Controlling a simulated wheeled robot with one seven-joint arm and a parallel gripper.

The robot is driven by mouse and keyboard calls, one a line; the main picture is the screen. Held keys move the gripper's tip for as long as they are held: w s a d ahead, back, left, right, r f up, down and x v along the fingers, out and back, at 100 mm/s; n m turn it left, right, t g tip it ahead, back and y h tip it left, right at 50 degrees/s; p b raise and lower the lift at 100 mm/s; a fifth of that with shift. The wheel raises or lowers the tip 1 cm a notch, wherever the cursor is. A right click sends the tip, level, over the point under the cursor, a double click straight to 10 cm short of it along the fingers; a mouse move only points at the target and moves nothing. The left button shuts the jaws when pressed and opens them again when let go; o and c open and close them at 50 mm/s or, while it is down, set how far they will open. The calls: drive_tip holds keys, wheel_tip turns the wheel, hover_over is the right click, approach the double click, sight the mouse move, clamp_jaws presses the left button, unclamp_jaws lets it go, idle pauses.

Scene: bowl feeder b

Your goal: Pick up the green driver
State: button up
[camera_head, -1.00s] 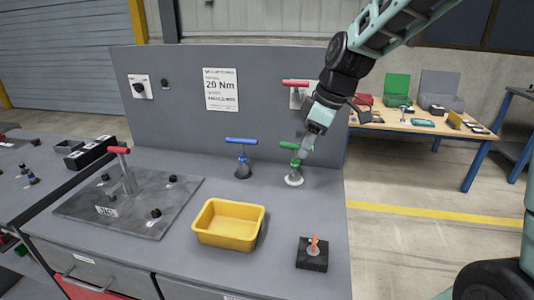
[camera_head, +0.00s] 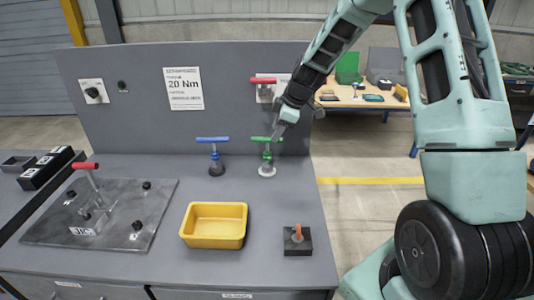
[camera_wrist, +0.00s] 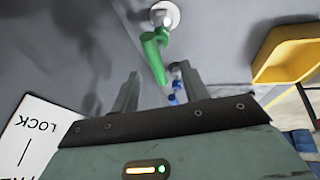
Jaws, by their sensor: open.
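The green driver (camera_head: 267,154) stands upright on a round white base on the bench, its green T-handle on top. In the wrist view the driver (camera_wrist: 154,48) shows ahead, with its handle reaching toward the space between my fingers. My gripper (camera_head: 277,132) is at the handle, just above and to its right in the head view. In the wrist view my gripper (camera_wrist: 158,72) is open, one finger on each side of the handle's near end. I cannot tell whether a finger touches the handle.
A blue driver (camera_head: 216,158) stands left of the green one. A red-handled driver (camera_head: 85,166) stands on the metal plate (camera_head: 60,225). A yellow bin (camera_head: 213,241) and a black block with an orange-topped piece (camera_head: 297,247) are nearer. The grey panel (camera_head: 150,135) rises close behind.

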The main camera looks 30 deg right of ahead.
sight(269, 140)
drive_tip(key=p+x, duration=0.1)
drive_tip(key=x, duration=0.1)
drive_tip(key=p+x, duration=0.2)
drive_tip(key=x, duration=0.1)
drive_tip(key=shift+w, duration=0.35)
drive_tip(key=shift+w+a+f, duration=0.1)
drive_tip(key=shift+w+f, duration=0.15)
drive_tip(key=shift+f, duration=0.4)
clamp_jaws()
drive_tip(key=shift+r, duration=0.1)
